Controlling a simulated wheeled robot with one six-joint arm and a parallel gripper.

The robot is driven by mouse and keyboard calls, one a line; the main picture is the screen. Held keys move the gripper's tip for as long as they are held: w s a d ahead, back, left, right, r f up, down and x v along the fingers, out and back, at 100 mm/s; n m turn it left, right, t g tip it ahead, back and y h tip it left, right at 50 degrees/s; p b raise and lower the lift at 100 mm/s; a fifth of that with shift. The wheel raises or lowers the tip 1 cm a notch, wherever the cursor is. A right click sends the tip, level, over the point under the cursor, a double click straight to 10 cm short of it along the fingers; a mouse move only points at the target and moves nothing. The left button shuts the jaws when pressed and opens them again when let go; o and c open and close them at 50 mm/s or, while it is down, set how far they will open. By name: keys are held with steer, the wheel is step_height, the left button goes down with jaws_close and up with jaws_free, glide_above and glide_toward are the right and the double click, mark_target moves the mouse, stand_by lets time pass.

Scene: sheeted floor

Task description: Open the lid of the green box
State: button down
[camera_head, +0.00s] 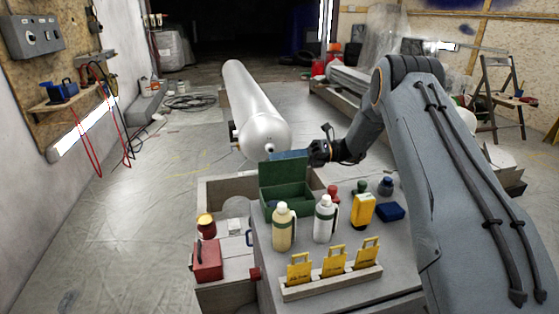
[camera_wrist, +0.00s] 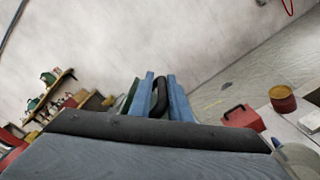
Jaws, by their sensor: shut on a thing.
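The green box (camera_head: 293,206) stands at the back left of the grey work surface, behind the bottles. Its green lid (camera_head: 284,172) is raised at the back, and the box's inside shows dark below it. My gripper (camera_head: 289,155) reaches in from the right at the lid's upper edge; its blue fingers point left. In the wrist view, my gripper's blue fingers (camera_wrist: 162,97) are shut on a black handle (camera_wrist: 160,96). A bit of green (camera_wrist: 129,96) shows beside the left finger. The box's body is hidden in the wrist view.
A cream bottle (camera_head: 283,229), a white bottle (camera_head: 323,222), a yellow container (camera_head: 362,211) and a blue item (camera_head: 390,211) crowd the surface near the box. Yellow tags stand in a front rack (camera_head: 331,281). A large white cylinder (camera_head: 258,112) lies behind. Floor at left is clear.

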mark_target(304, 157)
steer(key=shift+s+f, duration=0.2)
steer(key=shift+f, duration=0.2)
steer(key=c, duration=1.8)
jaws_free()
steer(key=shift+w+r, duration=0.1)
steer(key=shift+r, duration=0.15)
steer(key=shift+d, duration=0.2)
steer(key=d, duration=0.2)
steer(key=w+d+b, duration=0.1)
steer(key=d, duration=0.4)
steer(key=shift+w+d, duration=0.15)
steer(key=shift+d, duration=0.1)
